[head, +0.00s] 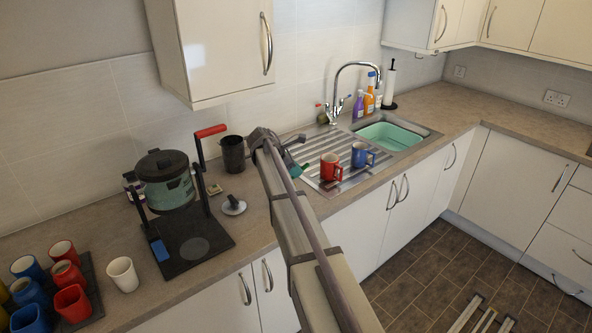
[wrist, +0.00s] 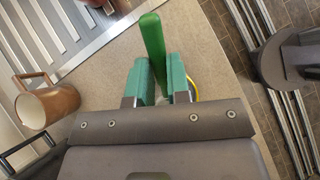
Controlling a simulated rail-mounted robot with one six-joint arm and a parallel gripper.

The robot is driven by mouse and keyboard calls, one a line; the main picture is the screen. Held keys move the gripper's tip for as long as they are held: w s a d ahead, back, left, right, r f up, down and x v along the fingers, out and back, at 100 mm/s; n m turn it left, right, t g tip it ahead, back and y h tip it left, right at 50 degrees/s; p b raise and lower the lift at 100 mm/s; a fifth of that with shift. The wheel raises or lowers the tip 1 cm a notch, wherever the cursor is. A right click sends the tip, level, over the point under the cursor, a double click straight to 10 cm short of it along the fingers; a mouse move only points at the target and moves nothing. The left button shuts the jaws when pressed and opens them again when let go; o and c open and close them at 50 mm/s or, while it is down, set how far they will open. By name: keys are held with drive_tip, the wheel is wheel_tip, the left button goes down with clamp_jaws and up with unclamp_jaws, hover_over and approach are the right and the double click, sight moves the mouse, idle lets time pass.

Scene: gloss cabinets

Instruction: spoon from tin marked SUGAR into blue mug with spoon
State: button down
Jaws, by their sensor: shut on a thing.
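My gripper (head: 291,163) is above the counter at the left edge of the draining board. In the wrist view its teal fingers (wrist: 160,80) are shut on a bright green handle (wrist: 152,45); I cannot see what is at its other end. A blue mug (head: 360,155) stands upright on the draining board, right of my gripper, beside a red mug (head: 331,166). A reddish-brown mug (wrist: 48,106) shows left of the fingers in the wrist view. I cannot see a spoon in the blue mug. No SUGAR label is readable. My arm hides part of the counter.
A glass kettle (head: 166,180) stands at the left, with a dark canister (head: 233,154) beside it. Several mugs sit on a dark tray (head: 92,290), next to a white cup (head: 122,274). A tap (head: 340,92) rises behind the green sink (head: 385,137). The right counter is mostly clear.

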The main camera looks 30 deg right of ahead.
sight(294, 179)
drive_tip(key=f+b, duration=0.3)
drive_tip(key=f, duration=0.1)
drive_tip(key=shift+a, duration=0.25)
drive_tip(key=r+p, duration=0.8)
drive_tip(key=shift+d, duration=0.2)
drive_tip(key=y+p, duration=0.1)
drive_tip(key=d+y, duration=0.1)
drive_tip(key=d+y+p, duration=0.1)
drive_tip(key=shift+s+d+f+t+y+p, duration=0.15)
drive_tip(key=shift+s+d+t+y+p, duration=0.15)
drive_tip(key=shift+t+y, duration=0.1)
drive_tip(key=shift+s+d+f+t+y, duration=0.15)
drive_tip(key=shift+d+f+y, duration=0.1)
drive_tip(key=shift+y, duration=0.35)
drive_tip(key=shift+w+d+f+t+y, duration=0.1)
drive_tip(key=shift+d+f+t+y, duration=0.1)
drive_tip(key=shift+y, duration=0.4)
